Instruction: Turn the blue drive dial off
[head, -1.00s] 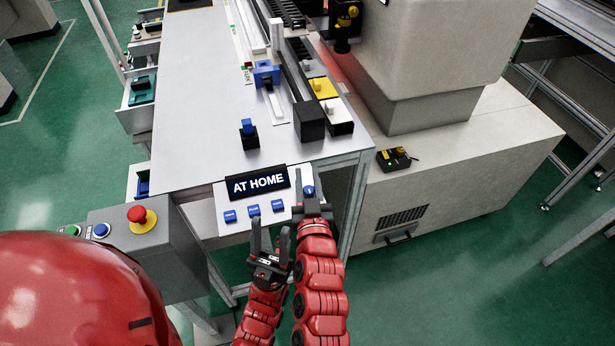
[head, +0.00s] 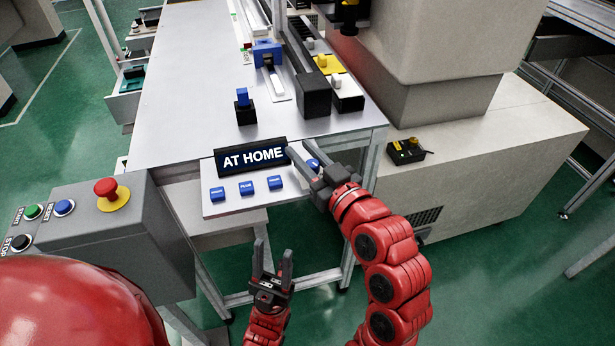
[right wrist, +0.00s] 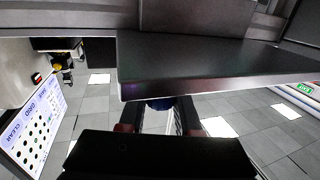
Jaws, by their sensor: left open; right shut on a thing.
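The blue drive dial (head: 314,164) is at the right end of a sloped white panel (head: 235,202), just right of the "AT HOME" display (head: 251,157). My right gripper (head: 306,160) is at the dial, tilted diagonally, its fingers shut on it and partly hiding it. In the right wrist view the blue dial (right wrist: 159,104) shows between the fingers, below a dark slab. I cannot read the dial's position. My left gripper (head: 271,262) is open and empty, below and in front of the panel, pointing up.
Several blue buttons (head: 246,188) line the panel left of the dial. A grey box with a red emergency button (head: 106,188) stands at left. The table (head: 190,100) lies behind the display. A white machine base (head: 480,170) is at right.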

